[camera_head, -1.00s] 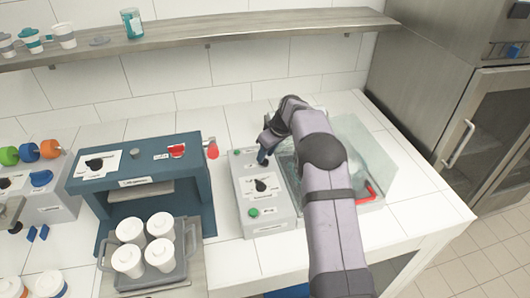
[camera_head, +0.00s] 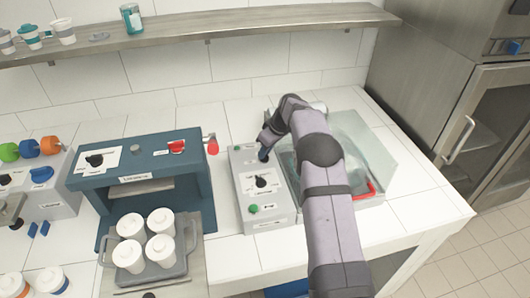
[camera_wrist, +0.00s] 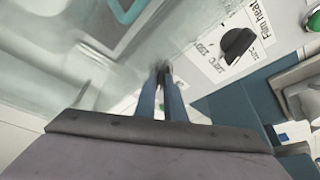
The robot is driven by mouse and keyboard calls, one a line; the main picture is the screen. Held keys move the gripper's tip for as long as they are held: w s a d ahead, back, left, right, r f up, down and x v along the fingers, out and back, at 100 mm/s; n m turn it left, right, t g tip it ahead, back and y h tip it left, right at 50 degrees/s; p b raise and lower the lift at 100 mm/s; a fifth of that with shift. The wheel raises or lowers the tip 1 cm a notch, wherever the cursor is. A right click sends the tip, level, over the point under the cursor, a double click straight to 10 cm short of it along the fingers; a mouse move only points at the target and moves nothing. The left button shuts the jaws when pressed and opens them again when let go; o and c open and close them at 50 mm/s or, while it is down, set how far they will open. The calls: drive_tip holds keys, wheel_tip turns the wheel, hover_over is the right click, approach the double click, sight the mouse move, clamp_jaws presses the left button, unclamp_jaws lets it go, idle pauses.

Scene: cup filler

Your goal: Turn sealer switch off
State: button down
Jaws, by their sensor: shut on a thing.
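A grey control box (camera_head: 277,214) stands beside the clear-lidded sealer (camera_head: 365,150). On its top are a black knob (camera_head: 261,182) and green buttons, one at the near end (camera_head: 253,208). My gripper (camera_head: 263,154) points down at the far part of the box top. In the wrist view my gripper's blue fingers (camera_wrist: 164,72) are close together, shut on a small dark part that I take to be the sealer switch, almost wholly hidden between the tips. The "Film heat" knob (camera_wrist: 236,44) is to the right of the fingertips, apart from them.
The blue machine (camera_head: 150,165) with a red switch (camera_head: 177,146) stands left of the box. A grey tray (camera_head: 170,274) holds several white cups. A red handle (camera_head: 370,190) is on the sealer, right of my arm. The counter at the front right is clear.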

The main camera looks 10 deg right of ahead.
drive_tip(key=shift+w+d+n+y, duration=0.1)
drive_tip(key=shift+n+y, duration=0.2)
drive_tip(key=shift+n, duration=0.5)
drive_tip(key=shift+n+g+p, duration=0.35)
drive_tip(key=shift+n+g, duration=0.15)
drive_tip(key=shift+n, duration=0.6)
drive_tip(key=shift+y, duration=0.3)
drive_tip(key=c, duration=1.8)
unclamp_jaws()
drive_tip(key=shift+c, duration=0.2)
drive_tip(key=shift+m+b, duration=0.35)
drive_tip(key=shift+m, duration=0.05)
